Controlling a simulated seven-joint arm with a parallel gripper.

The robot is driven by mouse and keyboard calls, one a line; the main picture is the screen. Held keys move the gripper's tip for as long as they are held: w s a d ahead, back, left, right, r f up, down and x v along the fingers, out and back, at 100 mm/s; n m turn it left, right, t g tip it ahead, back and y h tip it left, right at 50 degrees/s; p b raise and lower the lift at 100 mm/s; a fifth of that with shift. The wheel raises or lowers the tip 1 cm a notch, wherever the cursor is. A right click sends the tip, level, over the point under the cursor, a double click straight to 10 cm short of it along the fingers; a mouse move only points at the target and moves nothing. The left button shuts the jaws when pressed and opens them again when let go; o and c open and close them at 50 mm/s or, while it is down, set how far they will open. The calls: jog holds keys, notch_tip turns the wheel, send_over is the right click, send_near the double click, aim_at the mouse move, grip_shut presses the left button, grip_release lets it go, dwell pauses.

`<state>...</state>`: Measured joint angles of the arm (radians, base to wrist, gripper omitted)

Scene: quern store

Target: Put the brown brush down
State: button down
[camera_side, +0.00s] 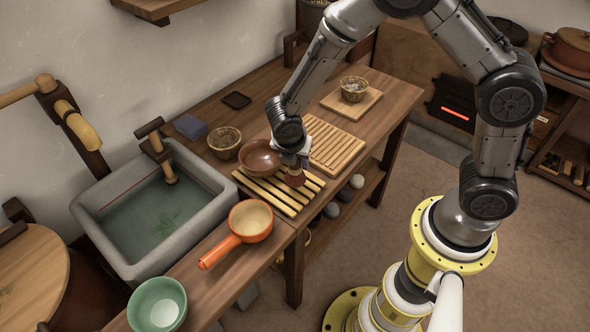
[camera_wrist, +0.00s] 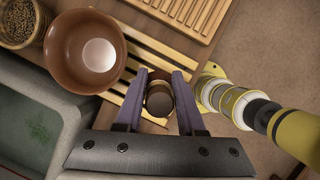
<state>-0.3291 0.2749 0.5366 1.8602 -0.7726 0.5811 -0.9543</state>
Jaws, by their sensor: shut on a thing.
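The brown brush (camera_side: 295,177) is at the wooden slatted rack (camera_side: 268,196), near its right end. I cannot tell whether the brush touches the slats. My gripper (camera_side: 300,160) is shut on the brush from above. In the wrist view the brush (camera_wrist: 159,100) shows as a round brown end between the purple fingers of my gripper (camera_wrist: 160,88). The brush's lower part is partly hidden in that view.
A brown bowl (camera_side: 259,158) stands on the rack just left of my gripper. An orange pan (camera_side: 250,221) is in front. A second slatted board (camera_side: 335,145) lies behind. A stone sink (camera_side: 205,215) is at left.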

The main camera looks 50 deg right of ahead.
aim_at(295, 171)
jog(key=shift+w+f, duration=0.15)
jog(key=shift+f, duration=0.75)
jog(key=shift+w+f, duration=0.1)
jog(key=shift+f, duration=0.8)
jog(key=shift+f, duration=0.1)
jog(key=c, duration=0.5)
grip_release()
jog(key=v, duration=1.2)
jog(key=s+d+r+m+y, duration=0.1)
jog(key=s+d+r+m, duration=0.3)
jog(key=r+m, duration=0.3)
jog(key=s+d+r+m+t+y, duration=0.1)
jog(key=s+d+r+m+t, duration=0.1)
jog(key=s+r+m, duration=0.2)
jog(key=s+d+r+m+t+y, duration=0.1)
jog(key=s+r+m, duration=0.4)
jog(key=s+m, duration=0.6)
jog(key=shift+s+d+r+t+y, duration=0.2)
jog(key=shift+s+d+t+y, duration=0.2)
jog(key=shift+d+y, duration=0.2)
